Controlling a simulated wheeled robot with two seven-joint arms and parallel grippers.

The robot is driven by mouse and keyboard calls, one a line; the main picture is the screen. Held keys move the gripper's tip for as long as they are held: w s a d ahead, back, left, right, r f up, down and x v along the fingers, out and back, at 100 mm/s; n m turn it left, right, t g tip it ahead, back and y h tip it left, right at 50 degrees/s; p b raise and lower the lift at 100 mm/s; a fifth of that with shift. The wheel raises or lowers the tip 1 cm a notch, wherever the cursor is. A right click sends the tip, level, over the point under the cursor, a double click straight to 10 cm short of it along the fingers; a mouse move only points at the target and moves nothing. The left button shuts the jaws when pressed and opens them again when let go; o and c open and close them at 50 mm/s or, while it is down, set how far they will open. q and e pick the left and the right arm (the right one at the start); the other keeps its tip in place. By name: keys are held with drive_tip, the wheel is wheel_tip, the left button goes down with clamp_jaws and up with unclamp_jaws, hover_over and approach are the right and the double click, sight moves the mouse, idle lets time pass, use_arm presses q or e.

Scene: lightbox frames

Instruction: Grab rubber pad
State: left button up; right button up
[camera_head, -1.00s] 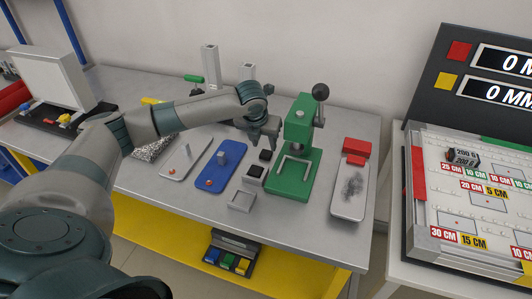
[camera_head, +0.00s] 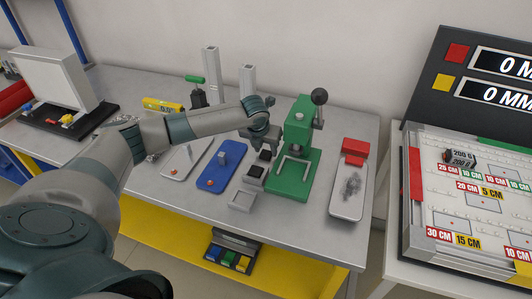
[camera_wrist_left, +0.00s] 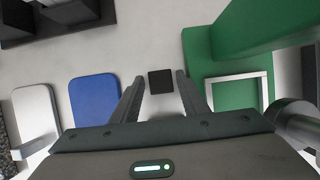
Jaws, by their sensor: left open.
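A small black square pad, apparently the rubber pad (camera_head: 265,155), lies on the grey table between the blue tray and the green press. In the left wrist view the black pad (camera_wrist_left: 161,81) shows between my two fingers, with a gap on each side. My left gripper (camera_head: 264,142) points down just above and behind it, open and empty. In the wrist view its fingers (camera_wrist_left: 158,84) are spread apart. A second black-topped grey block (camera_head: 256,171) sits just in front of the pad; it is not visible in the wrist view. My right gripper is not in view.
The green press (camera_head: 293,172) stands close on the right and also shows in the wrist view (camera_wrist_left: 237,78). The blue tray (camera_head: 219,165) lies to the left. Two grey towers (camera_head: 211,77) stand behind.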

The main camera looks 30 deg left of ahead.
sight(266, 154)
use_arm(q)
drive_tip(key=shift+w+f, duration=0.2)
drive_tip(key=shift+f, duration=0.3)
drive_tip(key=c, duration=0.8)
drive_tip(key=shift+r, duration=0.1)
wheel_tip(266, 154, up, 18)
drive_tip(key=b, duration=0.3)
drive_tip(key=shift+b, duration=0.4)
